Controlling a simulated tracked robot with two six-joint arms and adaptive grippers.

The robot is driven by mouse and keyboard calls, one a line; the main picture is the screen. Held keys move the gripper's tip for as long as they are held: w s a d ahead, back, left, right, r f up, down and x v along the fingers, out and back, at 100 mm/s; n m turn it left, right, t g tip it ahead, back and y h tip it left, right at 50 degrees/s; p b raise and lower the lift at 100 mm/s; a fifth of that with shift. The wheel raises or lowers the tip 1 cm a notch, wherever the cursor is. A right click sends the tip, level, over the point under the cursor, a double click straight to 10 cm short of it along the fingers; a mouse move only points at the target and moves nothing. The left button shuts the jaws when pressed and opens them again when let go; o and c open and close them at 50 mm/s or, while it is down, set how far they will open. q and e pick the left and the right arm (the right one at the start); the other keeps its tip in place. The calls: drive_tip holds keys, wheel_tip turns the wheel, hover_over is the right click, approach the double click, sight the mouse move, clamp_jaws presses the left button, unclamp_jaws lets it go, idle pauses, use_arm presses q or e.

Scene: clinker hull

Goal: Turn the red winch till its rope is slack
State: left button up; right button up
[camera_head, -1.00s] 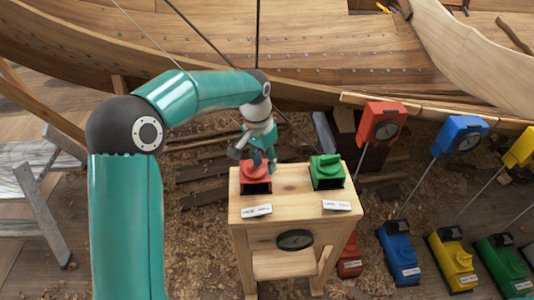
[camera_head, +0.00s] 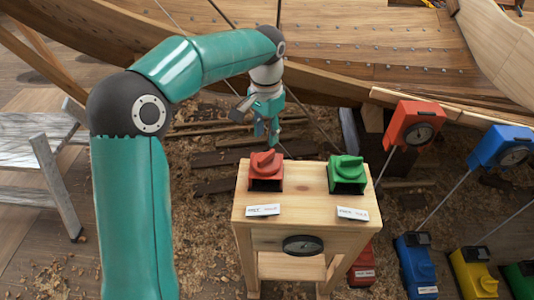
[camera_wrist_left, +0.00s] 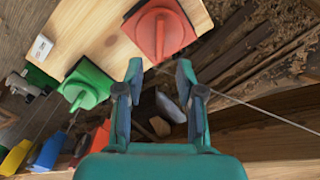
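A red winch (camera_head: 266,168) with a raised knob sits on the left of a small wooden bench (camera_head: 300,210). In the left wrist view the red winch (camera_wrist_left: 160,32) is at the top, beyond the fingertips. My left gripper (camera_head: 268,138) hangs just behind and above it, apart from it. In the left wrist view the gripper's (camera_wrist_left: 160,72) two fingers are spread with nothing between them. A thin rope (camera_wrist_left: 260,112) runs to the right in that view; I cannot tell whether it is slack. My right gripper is out of view.
A green winch (camera_head: 346,174) sits right of the red one; it also shows in the wrist view (camera_wrist_left: 86,86). A red gauge box (camera_head: 414,124) and blue gauge box (camera_head: 500,148) stand on rods at right, with coloured units on the floor. The wooden hull (camera_head: 350,50) spans the back.

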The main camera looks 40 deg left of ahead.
sight(266, 155)
use_arm(q)
wheel_tip(266, 155, down, 8)
drive_tip(key=shift+r, duration=0.25)
drive_tip(key=shift+c, duration=0.3)
clamp_jaws()
